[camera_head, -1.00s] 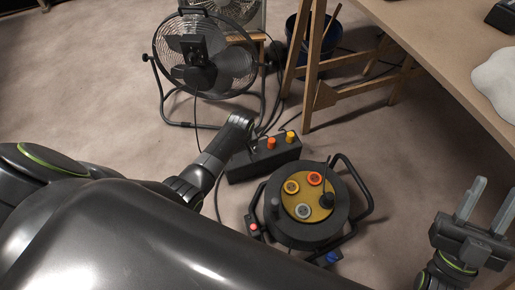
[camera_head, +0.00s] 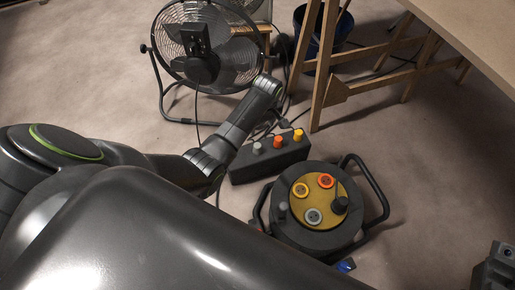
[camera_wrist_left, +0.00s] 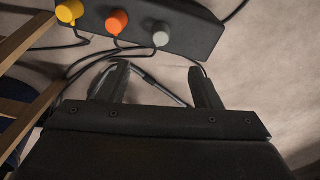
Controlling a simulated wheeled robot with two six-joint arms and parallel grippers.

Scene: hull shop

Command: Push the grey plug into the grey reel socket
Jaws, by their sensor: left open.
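The grey plug (camera_head: 257,148) stands upright in the black power strip (camera_head: 268,163), left of an orange and a yellow plug. It also shows in the left wrist view (camera_wrist_left: 161,39). The grey reel socket (camera_head: 314,216) is the near ring on the yellow face of the black cable reel (camera_head: 290,232); it looks empty. My left gripper (camera_wrist_left: 160,80) is open and empty, its two fingers apart, just short of the strip. In the head view my left arm reaches over the strip's far side. My right gripper (camera_head: 494,268) is partly cut off at the lower right; its fingers are unclear.
A fan (camera_head: 205,55) stands behind the strip. A wooden trestle (camera_head: 326,75) carries a table (camera_head: 470,35) at the right, with a blue bucket (camera_head: 340,22) behind. Cables run behind the strip. The reel's handle (camera_head: 378,190) sticks out right. Open floor lies right of the reel.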

